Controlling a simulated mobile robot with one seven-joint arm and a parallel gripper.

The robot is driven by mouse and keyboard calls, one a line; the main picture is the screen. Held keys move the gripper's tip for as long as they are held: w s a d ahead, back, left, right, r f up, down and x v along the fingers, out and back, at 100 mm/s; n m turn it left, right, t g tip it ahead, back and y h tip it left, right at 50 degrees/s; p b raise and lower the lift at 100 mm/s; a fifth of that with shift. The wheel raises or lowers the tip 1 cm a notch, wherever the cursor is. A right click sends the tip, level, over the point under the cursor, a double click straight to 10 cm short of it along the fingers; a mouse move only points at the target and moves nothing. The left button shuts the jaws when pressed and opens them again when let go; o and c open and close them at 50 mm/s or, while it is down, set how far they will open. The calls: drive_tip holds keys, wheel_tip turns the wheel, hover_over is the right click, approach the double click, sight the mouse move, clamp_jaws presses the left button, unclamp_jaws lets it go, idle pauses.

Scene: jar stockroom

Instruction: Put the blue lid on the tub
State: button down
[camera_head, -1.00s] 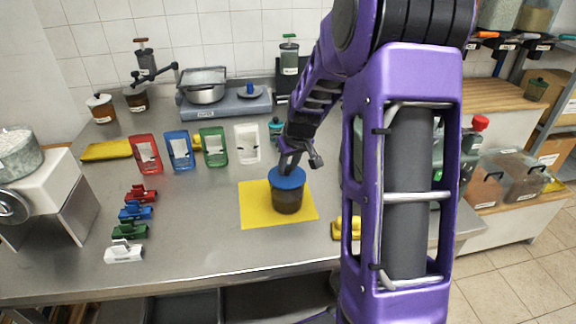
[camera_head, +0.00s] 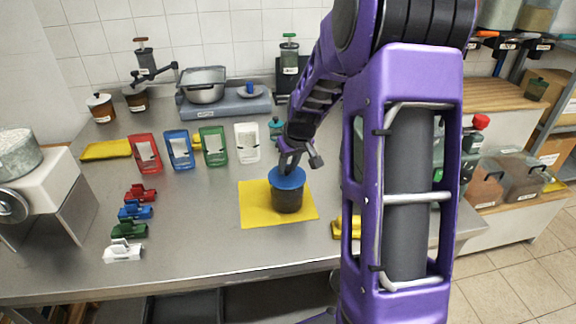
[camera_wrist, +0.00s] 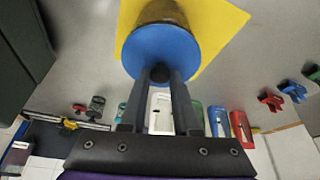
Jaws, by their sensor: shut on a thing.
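The tub (camera_head: 287,202) is a clear, dark-filled round container standing upright on a yellow mat (camera_head: 252,212). The blue lid (camera_head: 287,178) lies over the tub's mouth and looks level; whether it is fully seated I cannot tell. My gripper (camera_head: 289,163) is above the lid, shut on its knob. In the wrist view the blue lid (camera_wrist: 160,52) covers most of the tub (camera_wrist: 163,12), and the fingers (camera_wrist: 160,78) close around a dark knob at the lid's near edge.
Red, blue, green and white stands (camera_head: 247,143) are behind the mat. Several coloured clips (camera_head: 135,211) lie at left. A yellow block (camera_head: 346,228) is right of the mat. A scale (camera_head: 228,104) with a pot stands at the back. The front of the table is clear.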

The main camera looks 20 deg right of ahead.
idle(0.4)
drive_tip(key=shift+c, duration=0.4)
unclamp_jaws()
drive_tip(key=shift+r, duration=0.1)
drive_tip(key=shift+r+p, duration=2.2)
drive_tip(key=shift+r, duration=1.2)
clamp_jaws()
drive_tip(key=shift+f, duration=0.15)
